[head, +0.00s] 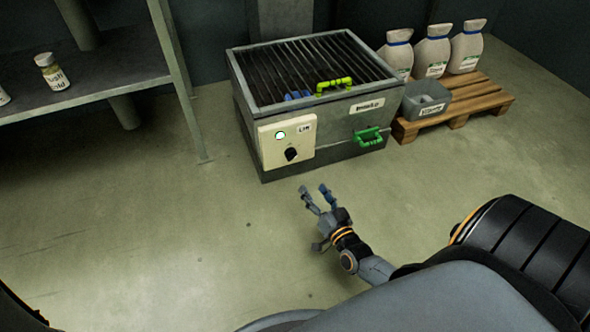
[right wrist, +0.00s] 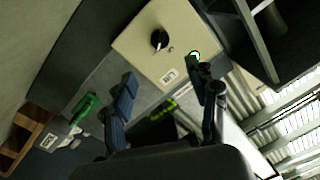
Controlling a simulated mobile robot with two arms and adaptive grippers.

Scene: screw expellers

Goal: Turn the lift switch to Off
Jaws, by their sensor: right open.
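The lift switch is a black rotary knob (head: 291,154) on a cream panel (head: 272,150) at the front left of the grey grated box. A green lamp (head: 280,135) is lit above the knob, beside a "Lift" label (head: 304,128). In the right wrist view the knob (right wrist: 159,39) shows on the panel (right wrist: 135,45), beyond the fingers. My right gripper (head: 317,195) is open and empty, in front of and below the panel, apart from the knob. It also shows in the right wrist view (right wrist: 168,88). My left gripper is not in view.
The grey box (head: 330,150) has a green front handle (head: 368,137) and a yellow-green handle (head: 334,84) on its grate. A pallet (head: 490,101) with several sacks and a grey bin (head: 426,100) stands right. A shelf (head: 120,70) stands left. The floor in front is clear.

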